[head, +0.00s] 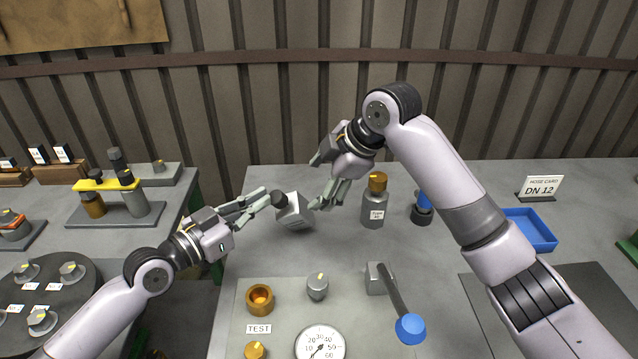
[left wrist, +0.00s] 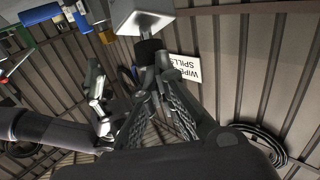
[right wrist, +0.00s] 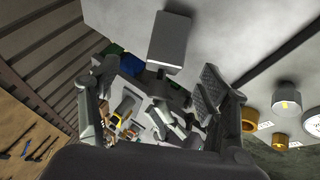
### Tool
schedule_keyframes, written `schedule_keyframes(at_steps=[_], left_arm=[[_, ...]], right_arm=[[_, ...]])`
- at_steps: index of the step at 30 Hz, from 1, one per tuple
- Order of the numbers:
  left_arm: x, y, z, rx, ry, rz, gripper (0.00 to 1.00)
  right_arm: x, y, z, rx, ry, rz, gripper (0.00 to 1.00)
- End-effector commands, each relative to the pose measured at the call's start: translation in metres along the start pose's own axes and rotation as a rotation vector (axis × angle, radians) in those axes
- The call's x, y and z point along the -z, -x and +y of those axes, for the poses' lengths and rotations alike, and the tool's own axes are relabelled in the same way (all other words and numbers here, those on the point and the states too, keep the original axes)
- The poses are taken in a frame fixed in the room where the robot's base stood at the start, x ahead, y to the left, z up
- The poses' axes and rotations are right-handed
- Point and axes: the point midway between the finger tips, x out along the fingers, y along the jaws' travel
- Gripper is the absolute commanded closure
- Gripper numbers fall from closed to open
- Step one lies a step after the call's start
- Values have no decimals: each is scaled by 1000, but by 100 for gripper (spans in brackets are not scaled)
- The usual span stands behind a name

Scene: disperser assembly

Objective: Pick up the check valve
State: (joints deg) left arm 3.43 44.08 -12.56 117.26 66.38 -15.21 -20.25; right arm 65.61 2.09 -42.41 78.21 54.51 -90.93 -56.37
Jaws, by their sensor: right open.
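A light grey block with a dark stub (head: 294,212) is over the far part of the table; no label names it as the check valve. My left gripper (head: 268,200) has its fingers closed about the dark stub. In the left wrist view the block (left wrist: 142,17) sits just beyond the fingertips. My right gripper (head: 324,181) is open and empty, above and right of the block, fingers pointing down-left. In the right wrist view the block (right wrist: 170,42) lies beyond the spread fingers, apart from them. I cannot tell whether the block touches the table.
A grey bottle with an orange cap (head: 374,208) and a dark cup with a blue part (head: 422,208) stand right of the block. A blue tray (head: 530,230) is further right. The front panel has a gauge (head: 320,343), a brass socket (head: 260,298) and a blue-ended lever (head: 410,328).

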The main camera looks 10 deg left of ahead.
Motion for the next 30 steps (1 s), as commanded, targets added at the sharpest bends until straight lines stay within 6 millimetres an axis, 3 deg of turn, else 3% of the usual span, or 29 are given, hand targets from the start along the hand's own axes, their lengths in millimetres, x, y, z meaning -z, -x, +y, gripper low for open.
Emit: schedule_keyframes(at_steps=[4, 17, 30], left_arm=[[-3, 0, 0, -1, 2, -6, 100], [-3, 0, 0, -1, 2, -6, 100], [-3, 0, 0, -1, 2, -6, 100]], right_arm=[[6, 0, -9, 40, 20, -10, 30], [5, -7, -10, 42, 17, -10, 30], [4, -83, -13, 43, 16, -10, 30]])
